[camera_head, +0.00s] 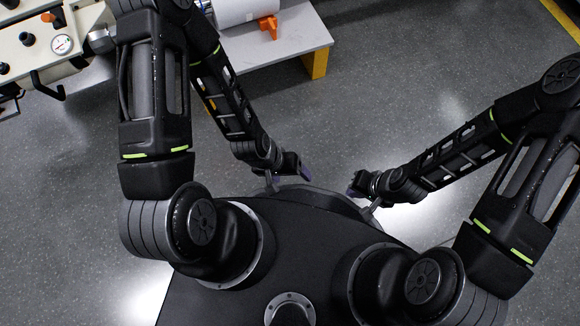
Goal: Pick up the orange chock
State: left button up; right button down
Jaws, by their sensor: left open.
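The orange chock (269,27) is a small angular block near the top of the head view. It sits on a light grey tabletop, close beside the right end of a white cylinder (237,10). My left gripper (288,174) is open and empty, low in front of my base and well short of the chock. My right gripper (363,198) is to the right of the left one, also far from the chock. It is small and dark here, so I cannot tell its jaw state.
The light grey table (300,42) has a yellow leg (315,64) at its near right corner. A cream machine with a gauge (62,44) and black knobs stands at the upper left. The grey floor (400,90) to the right of the table is clear.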

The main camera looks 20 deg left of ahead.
aim_at(269, 23)
jog(key=i+l, duration=0.15)
jog(key=i, duration=0.4)
jog(key=i+l, duration=0.15)
jog(key=i, duration=0.45)
